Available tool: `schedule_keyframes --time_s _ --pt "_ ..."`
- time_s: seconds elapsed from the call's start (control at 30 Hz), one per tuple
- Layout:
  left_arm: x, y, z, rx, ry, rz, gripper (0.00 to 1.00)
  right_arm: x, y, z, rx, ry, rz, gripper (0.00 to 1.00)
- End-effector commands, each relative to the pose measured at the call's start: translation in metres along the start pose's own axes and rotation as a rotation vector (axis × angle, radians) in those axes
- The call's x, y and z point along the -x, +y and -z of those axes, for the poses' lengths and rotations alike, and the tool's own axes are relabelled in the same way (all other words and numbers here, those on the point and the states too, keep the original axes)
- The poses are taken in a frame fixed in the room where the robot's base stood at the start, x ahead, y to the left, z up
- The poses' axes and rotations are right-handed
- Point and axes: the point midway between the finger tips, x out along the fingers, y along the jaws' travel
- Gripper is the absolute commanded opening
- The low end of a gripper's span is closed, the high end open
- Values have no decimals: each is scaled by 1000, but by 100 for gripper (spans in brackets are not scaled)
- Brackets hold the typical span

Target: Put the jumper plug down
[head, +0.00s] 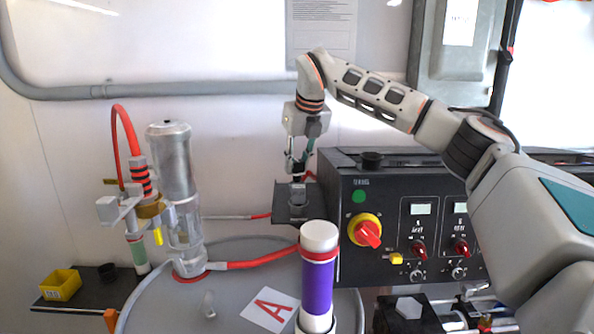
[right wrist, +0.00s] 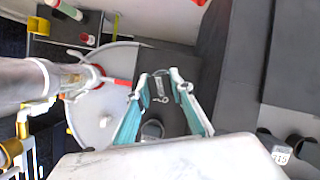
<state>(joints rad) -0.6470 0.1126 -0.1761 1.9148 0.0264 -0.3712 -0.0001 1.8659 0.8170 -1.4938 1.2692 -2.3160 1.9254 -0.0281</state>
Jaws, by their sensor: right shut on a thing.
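My right gripper (head: 299,172) is above the small black shelf (head: 283,212) at the left of the control box. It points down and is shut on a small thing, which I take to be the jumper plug. In the right wrist view a small pale piece (right wrist: 160,88) shows between the fingertips of the right gripper (right wrist: 161,78). Its exact shape is too small to tell. A grey block (head: 297,196) stands on the shelf just under the fingertips; I cannot tell whether the held piece touches it. My left gripper is not in view.
The black control box (head: 345,240) with a red knob (head: 368,234) stands right of the shelf. A purple-banded white cylinder (head: 318,275) stands in front.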

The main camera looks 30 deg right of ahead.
Motion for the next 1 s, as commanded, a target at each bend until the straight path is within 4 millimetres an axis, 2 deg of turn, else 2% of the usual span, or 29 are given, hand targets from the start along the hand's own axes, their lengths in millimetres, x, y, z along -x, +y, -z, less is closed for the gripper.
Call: schedule_keyframes --time_s 0.13,0.57,0.6,0.67,1.0 --pt "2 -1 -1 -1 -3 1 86 -17 0 7 1 0 -1 0" --pt "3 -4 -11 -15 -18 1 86 -23 0 10 1 0 0 0" --pt "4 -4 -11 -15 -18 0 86 -24 0 10 1 0 0 24" --pt "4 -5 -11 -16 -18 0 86 -23 0 10 1 0 0 38" --pt "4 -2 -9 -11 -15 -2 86 -22 0 9 1 0 0 38"
